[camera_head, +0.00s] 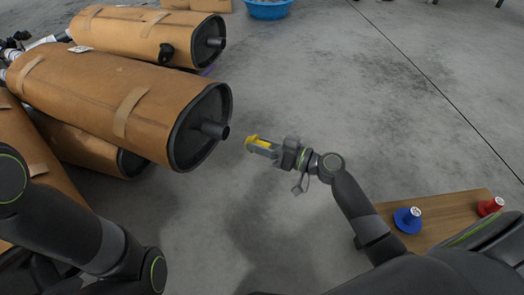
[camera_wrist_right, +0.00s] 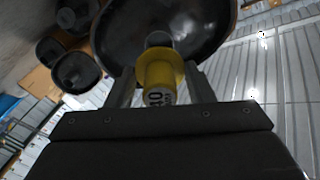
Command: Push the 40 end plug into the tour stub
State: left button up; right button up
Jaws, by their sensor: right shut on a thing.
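The yellow end plug (camera_head: 252,141) is between the fingers of my right gripper (camera_head: 262,147), which is shut on it. In the right wrist view the plug (camera_wrist_right: 160,72) shows a "40" on its near face. Beyond it is the dark end face of a muffler with a grey stub (camera_wrist_right: 158,40). In the head view the front brown-wrapped muffler (camera_head: 110,95) has a short stub (camera_head: 215,131) pointing right, to the left of the plug, with a gap between them. I cannot read which stub is the tour one. My left arm shows, but its gripper is out of frame.
Another wrapped muffler (camera_head: 140,35) with a stub (camera_head: 214,43) lies behind, and more lie below at left. A wooden board (camera_head: 440,215) at right holds a blue plug (camera_head: 407,220) and a red plug (camera_head: 491,206). A blue basin (camera_head: 267,9) stands behind. The middle floor is clear.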

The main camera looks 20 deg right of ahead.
jog(key=shift+d, duration=0.1)
dwell(0.3)
jog(key=shift+f+b, duration=0.1)
jog(key=shift+b, duration=0.3)
jog(key=shift+w, duration=0.15)
jog(key=shift+b+x, duration=0.45)
jog(key=shift+x, duration=2.3)
jog(key=shift+b, duration=0.75)
jog(key=shift+b+x, duration=0.5)
jog(key=shift+x, duration=0.9)
